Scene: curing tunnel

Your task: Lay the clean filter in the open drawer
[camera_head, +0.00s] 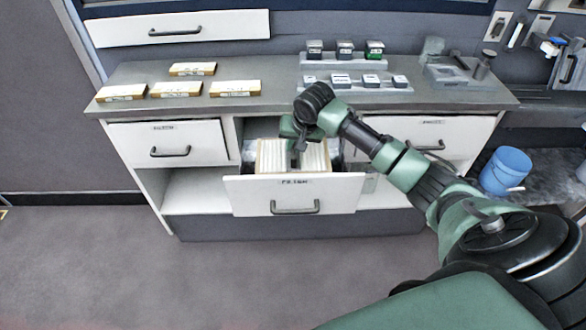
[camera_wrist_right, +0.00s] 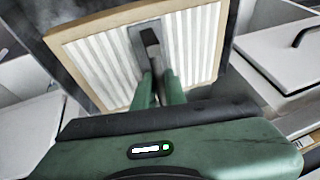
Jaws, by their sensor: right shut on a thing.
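The clean filter (camera_head: 273,158) has white pleats in a tan frame, with a grey grip strip across its middle. It shows large in the right wrist view (camera_wrist_right: 95,72). My right gripper (camera_head: 297,146) is shut on the grey strip, and the fingers (camera_wrist_right: 160,88) also show in the right wrist view. The open drawer (camera_head: 293,197) is pulled out from the middle of the bench, with a white front and dark handle. The filter is over or within the drawer opening, behind its front. I cannot tell whether it touches the drawer bottom. My left gripper is not in view.
Several tan-edged boxes (camera_head: 235,88) lie on the left of the grey bench top (camera_head: 270,102). Small blocks (camera_head: 341,80) stand on a stepped rack at the right. Closed drawers (camera_head: 170,144) flank the open one. A blue bucket (camera_head: 506,172) stands at the far right.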

